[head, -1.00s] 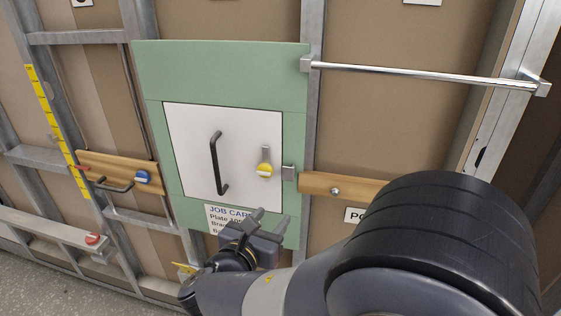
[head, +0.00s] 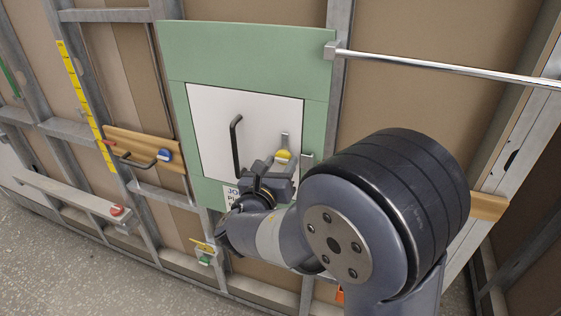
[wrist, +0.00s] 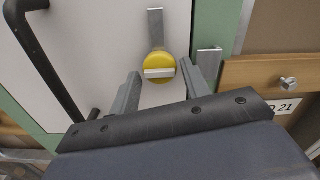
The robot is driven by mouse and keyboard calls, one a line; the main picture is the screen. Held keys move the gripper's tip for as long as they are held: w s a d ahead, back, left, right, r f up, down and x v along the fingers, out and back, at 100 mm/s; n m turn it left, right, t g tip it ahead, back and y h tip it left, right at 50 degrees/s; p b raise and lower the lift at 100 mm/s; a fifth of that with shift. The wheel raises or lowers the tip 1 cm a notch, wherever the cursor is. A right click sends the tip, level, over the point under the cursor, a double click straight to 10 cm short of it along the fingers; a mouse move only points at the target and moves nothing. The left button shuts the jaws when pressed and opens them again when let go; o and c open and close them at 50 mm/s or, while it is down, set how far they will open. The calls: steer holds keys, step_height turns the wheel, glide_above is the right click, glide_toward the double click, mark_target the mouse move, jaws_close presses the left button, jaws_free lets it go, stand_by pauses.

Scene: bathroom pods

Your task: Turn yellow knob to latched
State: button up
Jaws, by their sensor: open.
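The yellow knob (head: 283,156) sits on the lower right of a white door panel (head: 215,105). In the wrist view the yellow knob (wrist: 159,66) is round with a white bar lying nearly level across it, and a grey metal strip (wrist: 155,28) rises above it. My gripper (wrist: 158,80) is open, its two fingers apart below and to either side of the knob. I cannot tell whether a finger touches it. In the head view my gripper (head: 277,168) is just below the knob and hides its lower part.
A black bar handle (head: 235,145) stands on the door left of the knob. A small metal catch (wrist: 208,62) is on the green frame to the right. A blue knob (head: 164,155) and a red one (head: 116,210) are further left. A towel rail (head: 440,68) runs upper right.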

steer(key=shift+w+d, duration=0.1)
steer(key=shift+w, duration=0.2)
steer(key=shift+c, duration=0.4)
steer(key=c, duration=0.6)
steer(key=shift+c, duration=0.2)
